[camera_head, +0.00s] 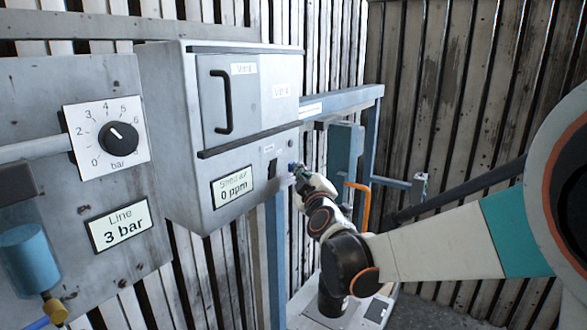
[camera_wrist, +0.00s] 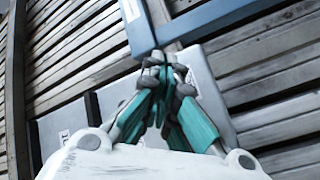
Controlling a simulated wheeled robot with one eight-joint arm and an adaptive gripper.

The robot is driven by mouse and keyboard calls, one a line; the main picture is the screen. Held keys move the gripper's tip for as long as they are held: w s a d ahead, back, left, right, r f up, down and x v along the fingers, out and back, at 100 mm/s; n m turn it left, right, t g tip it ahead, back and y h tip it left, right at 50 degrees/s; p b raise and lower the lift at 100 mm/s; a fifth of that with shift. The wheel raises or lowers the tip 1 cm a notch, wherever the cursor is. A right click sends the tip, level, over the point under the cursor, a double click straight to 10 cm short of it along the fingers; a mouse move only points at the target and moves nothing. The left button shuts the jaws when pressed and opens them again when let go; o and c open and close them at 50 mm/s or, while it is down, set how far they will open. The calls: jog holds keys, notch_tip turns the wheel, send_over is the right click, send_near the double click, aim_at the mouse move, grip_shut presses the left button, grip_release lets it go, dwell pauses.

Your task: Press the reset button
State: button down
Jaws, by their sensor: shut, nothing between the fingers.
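A grey cabinet (camera_head: 175,150) hangs on the wall, with a display (camera_head: 233,187) reading 0 ppm low on its front. My gripper (camera_head: 295,169) is at the lower right edge of the cabinet front, its fingers together and empty. A small blue spot shows right at the fingertips; I cannot tell if it is the reset button or part of the fingers. In the wrist view my gripper (camera_wrist: 164,66) has its teal fingers closed in front of a grey panel (camera_wrist: 205,68). The fingers hide what lies behind them, and I cannot tell whether they touch the panel.
A pressure dial (camera_head: 119,138) and a Line 3 bar sign (camera_head: 122,225) are on a grey panel at left. The cabinet has a black handle (camera_head: 222,102). A blue frame (camera_head: 345,100) and an orange bent bar (camera_head: 361,205) stand right of the cabinet, close to my arm.

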jog(key=shift+s+d, duration=0.4)
jog(key=shift+d, duration=0.1)
dwell(0.4)
jog(key=s+d+f+m+g+b, duration=0.3)
jog(key=s+f+b, duration=0.6)
jog(key=s+f, duration=0.3)
jog(key=s+d+f+m+g+h+b, duration=0.1)
jog(key=s+d+f+m+g+b, duration=0.3)
jog(key=s+f+b, duration=0.6)
jog(key=s+d+f+m+g+h+b, duration=0.1)
jog(key=s+d+f+m+g+b, duration=0.2)
jog(key=s+f+b, duration=0.6)
jog(key=s+f+m+g, duration=0.1)
jog(key=s+f, duration=0.6)
jog(key=f, duration=0.5)
jog(key=shift+d+f, duration=0.25)
jog(key=shift+d, duration=0.05)
